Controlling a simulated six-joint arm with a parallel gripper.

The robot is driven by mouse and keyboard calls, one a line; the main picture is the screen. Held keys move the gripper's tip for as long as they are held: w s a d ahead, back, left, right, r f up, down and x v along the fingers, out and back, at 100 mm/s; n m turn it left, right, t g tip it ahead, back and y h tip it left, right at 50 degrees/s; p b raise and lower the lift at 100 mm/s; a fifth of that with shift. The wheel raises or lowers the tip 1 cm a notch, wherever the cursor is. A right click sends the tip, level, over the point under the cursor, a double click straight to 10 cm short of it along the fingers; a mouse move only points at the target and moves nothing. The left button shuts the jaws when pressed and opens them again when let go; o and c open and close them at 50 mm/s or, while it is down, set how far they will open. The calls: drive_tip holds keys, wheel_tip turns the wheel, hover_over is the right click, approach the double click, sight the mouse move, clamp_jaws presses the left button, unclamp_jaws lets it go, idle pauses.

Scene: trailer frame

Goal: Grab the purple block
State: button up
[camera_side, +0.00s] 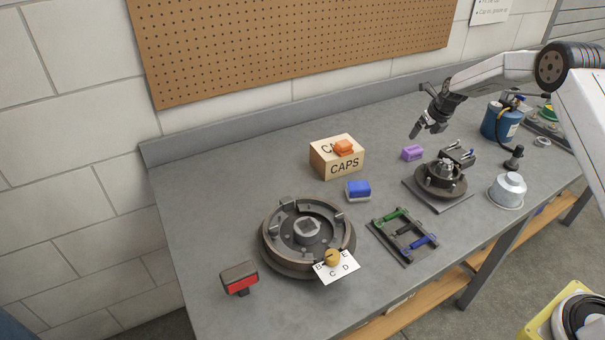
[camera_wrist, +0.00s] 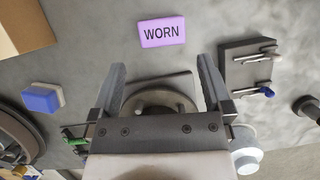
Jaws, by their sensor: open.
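The purple block (camera_side: 413,153) lies on the grey workbench, right of the wooden caps box. In the wrist view the purple block (camera_wrist: 162,32) shows a face lettered "WORN" and lies beyond my fingertips, roughly centred between them. My gripper (camera_side: 429,132) is above the bench, close to the purple block in the side view. In the wrist view my gripper (camera_wrist: 162,72) has its two fingers spread wide with nothing between the tips. The height of the fingers over the bench is hard to tell.
A blue block (camera_side: 358,190) lies nearer the front. A hub assembly (camera_side: 441,180) stands just right and in front. A brake drum (camera_side: 307,233) is farther left.

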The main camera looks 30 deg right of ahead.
sight(413, 149)
drive_tip(key=shift+f, duration=0.6)
drive_tip(key=shift+w+f, duration=0.2)
drive_tip(key=shift+f, duration=0.3)
drive_tip(key=shift+x, duration=0.75)
drive_tip(key=shift+x, duration=2.6)
drive_tip(key=shift+s+d, duration=0.1)
drive_tip(key=c, duration=0.9)
drive_tip(key=shift+c, duration=0.2)
